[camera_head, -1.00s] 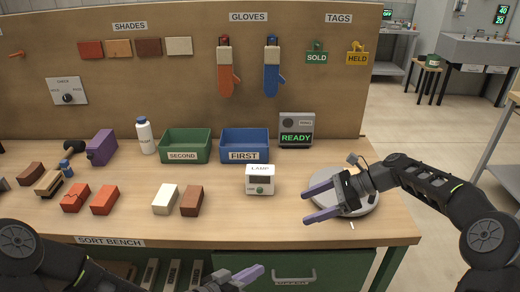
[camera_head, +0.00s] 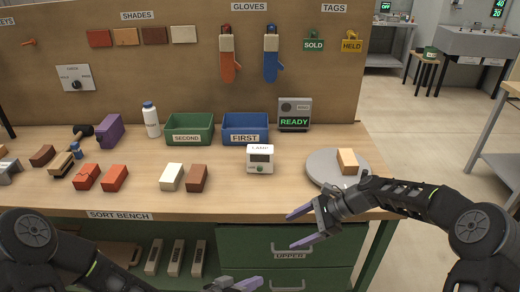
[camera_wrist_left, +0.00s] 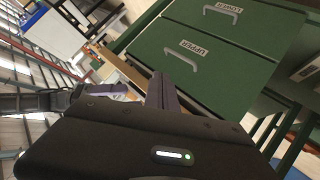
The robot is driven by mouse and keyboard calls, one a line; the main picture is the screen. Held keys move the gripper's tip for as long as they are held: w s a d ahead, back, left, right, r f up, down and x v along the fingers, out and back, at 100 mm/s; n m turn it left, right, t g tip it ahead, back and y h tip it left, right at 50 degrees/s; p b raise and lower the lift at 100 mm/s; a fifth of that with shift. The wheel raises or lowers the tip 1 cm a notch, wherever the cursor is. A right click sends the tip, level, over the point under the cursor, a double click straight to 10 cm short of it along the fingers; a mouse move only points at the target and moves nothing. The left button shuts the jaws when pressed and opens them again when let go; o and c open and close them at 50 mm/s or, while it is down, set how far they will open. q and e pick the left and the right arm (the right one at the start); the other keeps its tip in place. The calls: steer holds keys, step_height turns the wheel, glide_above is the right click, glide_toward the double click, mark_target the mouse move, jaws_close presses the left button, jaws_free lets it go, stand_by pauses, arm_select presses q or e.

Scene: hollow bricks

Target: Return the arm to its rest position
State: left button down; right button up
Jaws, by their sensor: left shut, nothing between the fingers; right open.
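My right gripper (camera_head: 297,227) is open and empty, in front of the bench's front edge in the head view, below the round grey plate (camera_head: 321,165). A tan-orange brick (camera_head: 347,162) stands on that plate, apart from the gripper. My left gripper (camera_head: 245,284) is shut and empty at the bottom of the head view, low in front of the bench. In the left wrist view its purple-grey fingers show near the green drawers (camera_wrist_left: 215,55). Part of my left arm is out of frame.
The sort bench (camera_head: 235,197) holds several bricks at the left, a green SECOND bin (camera_head: 188,138), a blue FIRST bin (camera_head: 245,136), a lamp box (camera_head: 260,166) and a READY scale display (camera_head: 294,122). The UPPER drawer (camera_head: 320,246) is shut below the bench edge.

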steer(key=s+a+f+n+h, duration=0.2)
steer(key=s+f+n, duration=0.2)
steer(key=s+f, duration=0.45)
steer(key=s+a+f+n+h, duration=0.2)
steer(key=s+f+n, duration=0.1)
steer(key=s+f, duration=0.6)
arm_select(q)
steer(key=s+a+f+n+g+y, duration=0.2)
steer(key=s+a+f+g, duration=0.1)
steer(key=s+f, duration=0.5)
steer(key=s+a+f+n+g+y, duration=0.2)
steer(key=s+f+g, duration=0.3)
steer(key=s+f, duration=0.3)
steer(key=shift+s+a+y, duration=0.4)
steer(key=shift+s+y, duration=0.2)
steer(key=shift+s, duration=0.6)
arm_select(e)
steer(key=s+f+n, duration=0.2)
steer(key=s+n, duration=0.2)
steer(key=s, duration=0.3)
steer(key=s+f+n+h, duration=0.1)
steer(key=s+f+n, duration=0.2)
steer(key=s, duration=0.4)
steer(key=shift+d+n+h, duration=0.3)
steer(key=shift+d+n, duration=0.1)
steer(key=shift+d, duration=0.05)
